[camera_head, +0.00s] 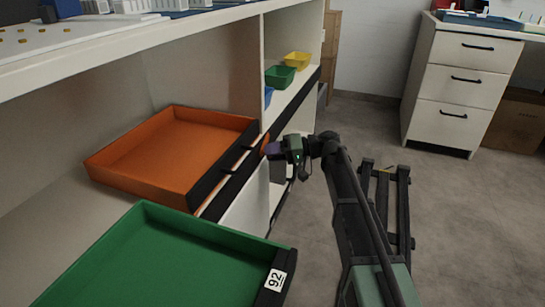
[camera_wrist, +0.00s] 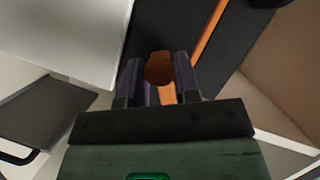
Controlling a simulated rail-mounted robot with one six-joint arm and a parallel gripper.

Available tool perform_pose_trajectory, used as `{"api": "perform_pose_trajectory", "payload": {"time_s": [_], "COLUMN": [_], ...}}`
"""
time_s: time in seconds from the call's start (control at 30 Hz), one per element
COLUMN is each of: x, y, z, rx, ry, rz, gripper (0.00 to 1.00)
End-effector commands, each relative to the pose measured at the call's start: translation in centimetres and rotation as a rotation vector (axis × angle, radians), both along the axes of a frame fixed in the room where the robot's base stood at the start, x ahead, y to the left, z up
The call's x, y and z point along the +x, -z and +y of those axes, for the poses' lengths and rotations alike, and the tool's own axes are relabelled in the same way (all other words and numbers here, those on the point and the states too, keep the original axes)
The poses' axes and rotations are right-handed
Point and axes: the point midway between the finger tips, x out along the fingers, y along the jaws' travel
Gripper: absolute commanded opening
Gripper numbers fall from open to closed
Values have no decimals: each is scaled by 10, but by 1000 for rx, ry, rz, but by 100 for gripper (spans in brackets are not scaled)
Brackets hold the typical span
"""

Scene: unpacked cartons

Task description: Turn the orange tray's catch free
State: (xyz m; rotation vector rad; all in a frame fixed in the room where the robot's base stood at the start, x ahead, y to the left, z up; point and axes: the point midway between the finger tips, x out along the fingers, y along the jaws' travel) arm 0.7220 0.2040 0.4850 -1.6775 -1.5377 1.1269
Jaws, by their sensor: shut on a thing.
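The orange tray (camera_head: 165,150) sits in the shelf bay, with a black front (camera_head: 222,178) that carries a dark handle. Its catch (camera_head: 266,145) is a small orange knob at the right end of the tray's front. My gripper (camera_head: 272,149) is at this knob, reaching in from the right. In the wrist view the orange-brown knob (camera_wrist: 159,69) sits between the two fingers of my gripper (camera_wrist: 160,75), which are shut on it. The fingers hide the knob's sides, so I cannot tell how far it is turned.
A green tray (camera_head: 150,262) labelled 92 stands in front of the orange one. Small green (camera_head: 280,76) and yellow (camera_head: 297,60) bins sit on the shelf beyond. A white drawer cabinet (camera_head: 462,85) stands at the back right. A dark pallet-like frame (camera_head: 388,205) lies on the floor.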

Motion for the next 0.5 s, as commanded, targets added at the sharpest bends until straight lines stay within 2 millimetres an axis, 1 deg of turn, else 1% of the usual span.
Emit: {"api": "perform_pose_trajectory", "payload": {"time_s": [0.03,0.3,0.5], "x": [0,1,0], "y": [5,6,5], "z": [0,0,0], "rx": [10,84,127], "ry": [-1,0,-1], "rz": [38,266,395], "gripper": [6,6,6]}}
